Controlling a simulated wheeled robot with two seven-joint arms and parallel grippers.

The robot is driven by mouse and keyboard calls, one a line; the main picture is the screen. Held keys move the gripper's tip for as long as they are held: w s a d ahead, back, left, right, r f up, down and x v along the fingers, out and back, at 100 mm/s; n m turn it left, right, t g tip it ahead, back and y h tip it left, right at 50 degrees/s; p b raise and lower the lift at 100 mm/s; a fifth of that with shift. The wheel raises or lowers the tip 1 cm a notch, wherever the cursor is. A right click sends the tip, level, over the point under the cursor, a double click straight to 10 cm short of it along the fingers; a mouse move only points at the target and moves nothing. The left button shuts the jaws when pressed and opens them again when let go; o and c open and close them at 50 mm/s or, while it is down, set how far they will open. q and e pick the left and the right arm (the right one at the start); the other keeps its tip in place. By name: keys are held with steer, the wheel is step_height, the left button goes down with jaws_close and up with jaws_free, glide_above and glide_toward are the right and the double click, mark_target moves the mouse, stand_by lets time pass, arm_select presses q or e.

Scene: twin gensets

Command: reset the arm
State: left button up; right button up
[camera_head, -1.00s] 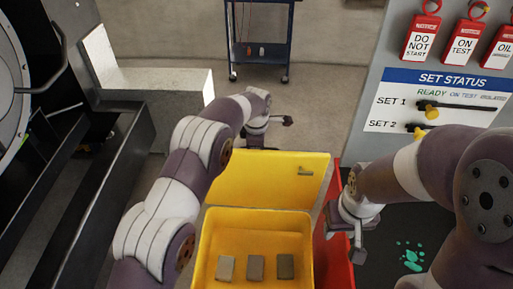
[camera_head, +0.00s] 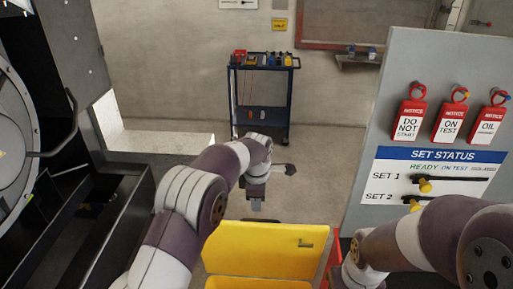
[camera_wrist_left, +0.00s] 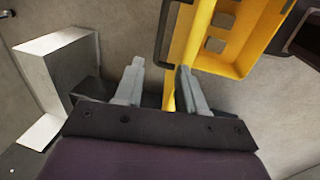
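My left arm comes in from the left in the head view, with its gripper (camera_head: 272,188) above the floor behind the yellow box. In the left wrist view the two grey fingers of my left gripper (camera_wrist_left: 160,85) stand apart with nothing between them. The yellow box (camera_wrist_left: 238,60) lies beyond the fingers and is not held. My right arm comes in from the right in the head view. Its gripper is below the bottom edge of the picture.
The open yellow box (camera_head: 258,250) stands between my arms. A status board (camera_head: 440,155) with red notice tags (camera_head: 411,120) and yellow-knobbed sliders is at the right. A blue trolley (camera_head: 262,95) stands at the back. Dark machinery (camera_head: 60,90) is at the left. The middle floor is clear.

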arm_select(q)
steer(key=f+m, duration=0.1)
steer(key=m, duration=0.1)
steer(key=s+f+m, duration=0.1)
steer(key=m, duration=0.1)
steer(key=f+m, duration=0.1)
steer(key=m, duration=0.1)
steer(key=shift+s+a, duration=0.15)
steer(key=shift+s, duration=0.2)
steer(key=s+a+r+m, duration=0.1)
steer(key=s+a+m, duration=0.2)
steer(key=s+a, duration=0.3)
steer(key=s+a+r+m, duration=0.2)
steer(key=s+a+m, duration=0.2)
steer(key=s, duration=0.8)
steer(key=s+a+r+m, duration=0.1)
steer(key=s+a+m, duration=0.3)
steer(key=s+a, duration=0.4)
steer(key=shift+s+r+g, duration=0.15)
steer(key=shift+s+g, duration=0.25)
steer(key=shift+s, duration=0.65)
steer(key=shift+a, duration=0.15)
